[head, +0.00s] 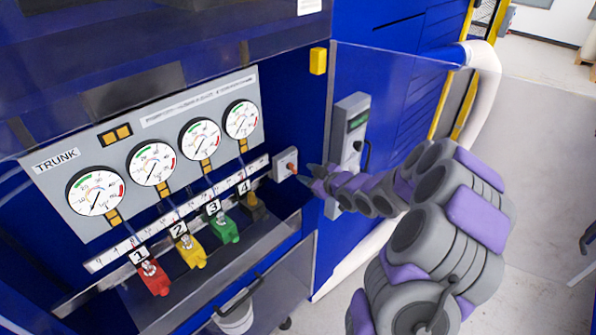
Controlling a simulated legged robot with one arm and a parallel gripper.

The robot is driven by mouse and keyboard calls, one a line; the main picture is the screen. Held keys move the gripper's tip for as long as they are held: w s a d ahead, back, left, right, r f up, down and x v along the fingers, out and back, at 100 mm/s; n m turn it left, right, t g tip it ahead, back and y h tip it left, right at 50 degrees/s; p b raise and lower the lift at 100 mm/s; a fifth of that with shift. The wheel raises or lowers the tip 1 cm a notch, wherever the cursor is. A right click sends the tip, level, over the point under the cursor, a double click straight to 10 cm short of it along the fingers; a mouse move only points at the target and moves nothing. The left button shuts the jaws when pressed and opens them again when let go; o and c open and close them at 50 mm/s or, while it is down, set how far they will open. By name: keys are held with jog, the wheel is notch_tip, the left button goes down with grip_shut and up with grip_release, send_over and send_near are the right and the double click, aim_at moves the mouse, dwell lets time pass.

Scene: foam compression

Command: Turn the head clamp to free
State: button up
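A small grey switch box (284,160) with an orange-red knob (291,167) is fixed at the right end of the gauge panel. No label on it can be read, so I cannot tell for sure that it is the head clamp. My gripper (307,175) is just to the right of this knob, at the end of my grey and purple arm reaching in from the right. Its dark fingertips point left at the knob. I cannot tell whether they touch it, or how far apart the fingers are.
A grey TRUNK panel (140,190) carries several round gauges. Below are numbered valves, including red (153,278), yellow (191,252) and green (224,230). A grey control box (352,125) stands behind my gripper. A clear panel edge (400,52) extends right.

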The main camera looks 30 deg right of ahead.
aim_at(295, 169)
jog(key=shift+x, duration=2.9)
jog(key=shift+a, duration=0.1)
jog(key=shift+c, duration=0.2)
grip_shut()
